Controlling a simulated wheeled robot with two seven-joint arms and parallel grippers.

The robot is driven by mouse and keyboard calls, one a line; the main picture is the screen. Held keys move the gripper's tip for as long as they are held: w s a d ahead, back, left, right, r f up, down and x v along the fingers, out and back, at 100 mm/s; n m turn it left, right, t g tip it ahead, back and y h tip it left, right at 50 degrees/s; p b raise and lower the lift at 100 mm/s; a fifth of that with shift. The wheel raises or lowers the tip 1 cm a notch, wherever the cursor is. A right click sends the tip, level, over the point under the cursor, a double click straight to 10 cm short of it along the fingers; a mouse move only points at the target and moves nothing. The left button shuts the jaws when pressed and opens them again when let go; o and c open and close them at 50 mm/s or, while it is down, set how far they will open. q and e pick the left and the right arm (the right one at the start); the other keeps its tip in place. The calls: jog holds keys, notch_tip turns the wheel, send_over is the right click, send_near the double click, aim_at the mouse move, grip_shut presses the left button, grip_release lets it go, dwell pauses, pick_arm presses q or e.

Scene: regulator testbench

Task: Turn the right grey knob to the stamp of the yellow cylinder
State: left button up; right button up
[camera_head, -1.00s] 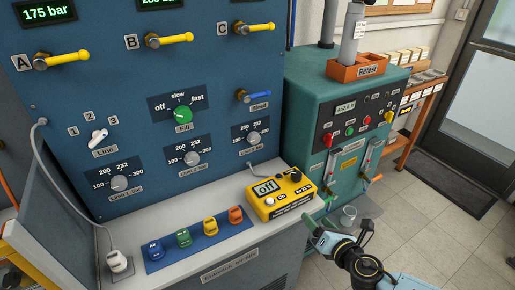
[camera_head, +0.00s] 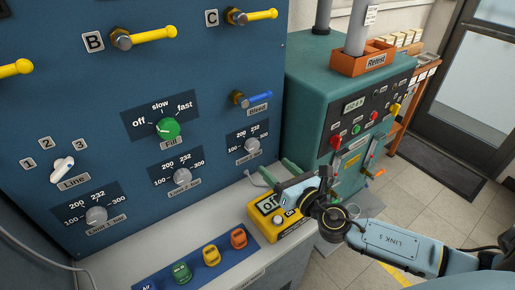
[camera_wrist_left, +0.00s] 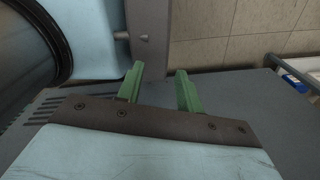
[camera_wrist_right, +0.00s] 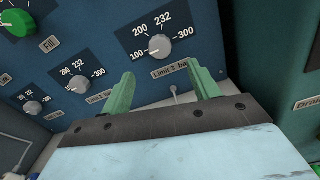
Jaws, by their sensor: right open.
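The right grey knob (camera_head: 252,145), labelled Limit 3 bar, sits on a dial marked 100, 200, 232 and 300 on the blue panel. It also shows in the right wrist view (camera_wrist_right: 159,49), just ahead of the fingers and apart from them. Its exact pointer direction is too small to tell. My right gripper (camera_head: 282,178) is open and empty, below and to the right of the knob, above the yellow box. Its fingers show spread in the right wrist view (camera_wrist_right: 160,92). My left gripper (camera_wrist_left: 160,85) is open and empty, away from the panel. I cannot make out a stamped yellow cylinder.
The yellow box (camera_head: 256,207) stands on the grey ledge under my right gripper. A blue tray (camera_head: 150,284) with coloured pieces lies left of it. Limit 2 knob (camera_head: 181,177), the green Fill knob (camera_head: 168,128) and the blue Bleed lever (camera_head: 256,98) are nearby.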

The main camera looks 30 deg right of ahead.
aim_at(255, 148)
jog(key=w, duration=0.5)
jog(key=w+a, duration=0.1)
jog(key=w, duration=0.2)
jog(key=shift+w, duration=0.1)
jog(key=shift+w+a, duration=0.1)
jog(key=shift+w, duration=0.25)
pick_arm(q)
jog(key=shift+w+r, duration=0.25)
jog(key=shift+w, duration=0.65)
pick_arm(e)
jog(key=c, duration=1)
